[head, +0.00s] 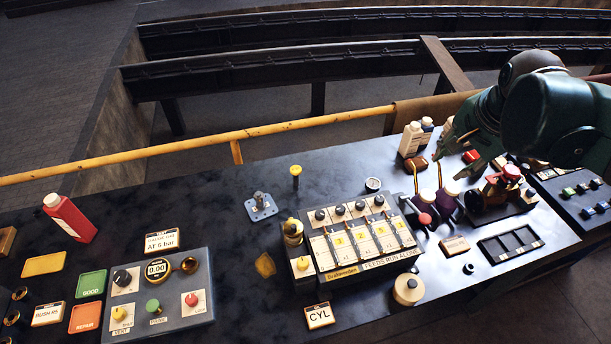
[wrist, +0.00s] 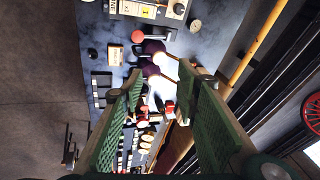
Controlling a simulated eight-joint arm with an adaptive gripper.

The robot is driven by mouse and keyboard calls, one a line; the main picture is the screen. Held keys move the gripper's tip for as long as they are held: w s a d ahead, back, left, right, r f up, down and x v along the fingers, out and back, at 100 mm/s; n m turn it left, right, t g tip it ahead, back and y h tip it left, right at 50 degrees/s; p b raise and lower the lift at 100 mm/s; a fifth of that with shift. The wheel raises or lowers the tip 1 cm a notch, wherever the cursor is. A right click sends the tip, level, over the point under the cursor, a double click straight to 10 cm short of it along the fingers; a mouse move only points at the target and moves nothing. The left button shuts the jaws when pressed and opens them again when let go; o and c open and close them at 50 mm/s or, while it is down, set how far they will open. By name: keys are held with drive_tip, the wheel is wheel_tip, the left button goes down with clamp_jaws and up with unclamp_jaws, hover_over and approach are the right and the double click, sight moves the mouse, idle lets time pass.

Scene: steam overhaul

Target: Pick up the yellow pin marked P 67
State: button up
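A small yellow-headed pin (head: 295,172) stands upright near the back edge of the dark bench in the head view, left of centre. No marking on it is legible, so I cannot confirm P 67. I do not make it out in the wrist view. My gripper (wrist: 163,84) is open, with its two green-padded fingers apart and nothing seen held between them.
A grey bracket (head: 261,207) lies left of the pin, and a round white-topped jar (head: 373,184) stands to its right. The feed box (head: 358,245) is in front. Bottles (head: 411,139) stand near my gripper. A yellow rail (head: 237,137) runs behind the bench.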

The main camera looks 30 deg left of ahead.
drive_tip(key=w+a+f+m+g, duration=0.1)
drive_tip(key=w+a+f+m, duration=0.15)
drive_tip(key=a, duration=0.35)
drive_tip(key=w+a+f+m, duration=0.1)
drive_tip(key=w+a, duration=0.3)
drive_tip(key=a, duration=0.2)
drive_tip(key=m+g+h+b, duration=0.1)
drive_tip(key=m+g+b, duration=0.15)
drive_tip(key=m, duration=0.55)
hover_over(296, 169)
drive_tip(key=p, duration=0.1)
drive_tip(key=shift+g, duration=0.35)
drive_tip(key=f, duration=2.3)
drive_tip(key=shift+w+d+f, duration=0.15)
drive_tip(key=shift+d+f, duration=0.1)
drive_tip(key=shift+f, duration=0.1)
drive_tip(key=shift+a+f, duration=0.2)
drive_tip(key=shift+a, duration=0.05)
drive_tip(key=shift+f, duration=3.45)
drive_tip(key=shift+f, duration=0.1)
drive_tip(key=shift+f+p, duration=0.45)
drive_tip(key=shift+f, duration=2.05)
